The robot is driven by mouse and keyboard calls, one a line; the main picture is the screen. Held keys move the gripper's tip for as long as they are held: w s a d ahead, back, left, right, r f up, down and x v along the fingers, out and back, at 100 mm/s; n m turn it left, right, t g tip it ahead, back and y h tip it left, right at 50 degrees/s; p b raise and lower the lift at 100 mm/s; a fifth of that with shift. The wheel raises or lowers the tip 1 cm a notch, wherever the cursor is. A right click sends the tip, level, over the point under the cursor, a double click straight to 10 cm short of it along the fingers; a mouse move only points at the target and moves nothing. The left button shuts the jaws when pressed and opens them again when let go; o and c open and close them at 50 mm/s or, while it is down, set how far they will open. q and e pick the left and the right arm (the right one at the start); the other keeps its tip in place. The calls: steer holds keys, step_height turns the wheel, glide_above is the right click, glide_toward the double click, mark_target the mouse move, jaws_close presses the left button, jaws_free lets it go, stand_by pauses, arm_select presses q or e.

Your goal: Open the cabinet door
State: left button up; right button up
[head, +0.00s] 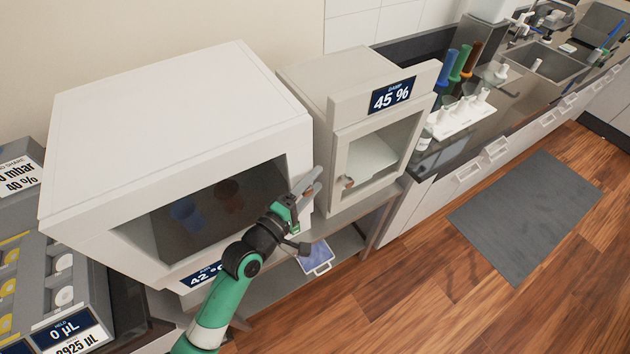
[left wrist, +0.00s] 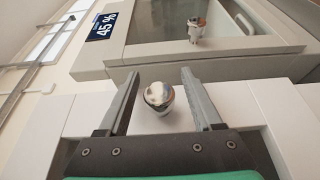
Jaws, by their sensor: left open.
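A large white cabinet (head: 180,110) with a dark window stands at the left of the head view, and its blue label reads about 42 °C. A smaller white cabinet (head: 355,75) labelled 45 % stands beside it, with a glass door and a round metal knob (head: 347,182). Both doors look shut. My left gripper (head: 306,183) is open at the large cabinet's right front edge. In the left wrist view, a shiny round knob (left wrist: 159,96) lies between the open fingers (left wrist: 160,90), apart from both. The smaller cabinet's knob (left wrist: 196,30) shows beyond. The gripper hides the large cabinet's knob in the head view.
Blue and brown containers (head: 187,213) show inside the large cabinet's window. A grey device with display labels (head: 70,330) stands at the left. A counter with a white rack (head: 460,117) and a sink runs right. The floor with a dark mat (head: 525,215) is clear.

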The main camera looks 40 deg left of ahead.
arm_select(q)
steer(key=shift+w, duration=0.4)
jaws_close()
stand_by(1.2)
